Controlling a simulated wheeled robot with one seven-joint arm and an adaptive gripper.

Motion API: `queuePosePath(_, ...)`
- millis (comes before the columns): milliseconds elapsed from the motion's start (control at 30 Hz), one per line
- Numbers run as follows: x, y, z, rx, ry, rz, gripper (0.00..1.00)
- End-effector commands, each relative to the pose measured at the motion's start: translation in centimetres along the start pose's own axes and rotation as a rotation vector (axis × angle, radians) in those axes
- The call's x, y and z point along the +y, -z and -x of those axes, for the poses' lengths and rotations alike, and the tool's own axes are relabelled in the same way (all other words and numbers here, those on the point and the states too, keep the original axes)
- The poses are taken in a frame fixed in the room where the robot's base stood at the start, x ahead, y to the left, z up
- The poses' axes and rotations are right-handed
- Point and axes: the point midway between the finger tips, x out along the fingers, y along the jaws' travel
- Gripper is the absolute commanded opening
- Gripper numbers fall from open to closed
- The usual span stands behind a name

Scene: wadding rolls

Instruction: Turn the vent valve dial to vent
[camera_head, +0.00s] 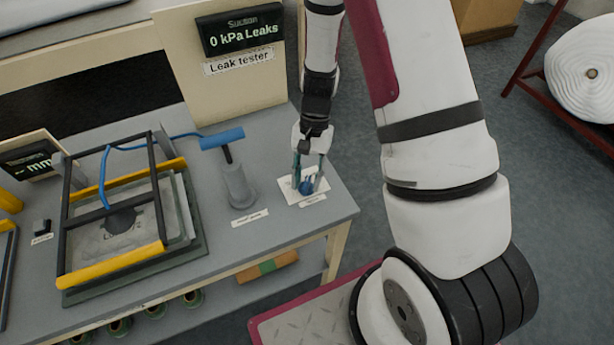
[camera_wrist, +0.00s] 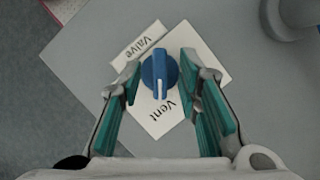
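The vent valve dial is a blue knob (camera_wrist: 159,72) on a white plate (camera_wrist: 211,66) at the right end of the grey table. Its white pointer line points down in the wrist view, toward the printed word "Vent". In the head view the dial (camera_head: 306,187) sits low between the fingers of my gripper (camera_head: 308,183). In the wrist view my gripper (camera_wrist: 163,90) has its teal-padded fingers on both sides of the dial. Gaps show between the pads and the knob, so the fingers look open and apart from it.
A grey pump post with a blue handle (camera_head: 222,139) stands left of the dial. Further left is a framed fixture with yellow bars (camera_head: 112,265). A leak tester panel (camera_head: 241,29) reading "0 kPa Leaks" stands behind. The table's right edge is close to the dial.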

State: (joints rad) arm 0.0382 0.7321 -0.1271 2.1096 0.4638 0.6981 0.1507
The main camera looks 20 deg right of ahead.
Motion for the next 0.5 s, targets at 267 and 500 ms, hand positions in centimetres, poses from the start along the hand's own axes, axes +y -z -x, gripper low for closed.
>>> queuePosePath(267,-0.1,0.1,1.9,0.003,0.002,0.001,0.31)
queuePosePath(500,-0.1,0.1,6.8,0.004,0.003,0.001,0.31)
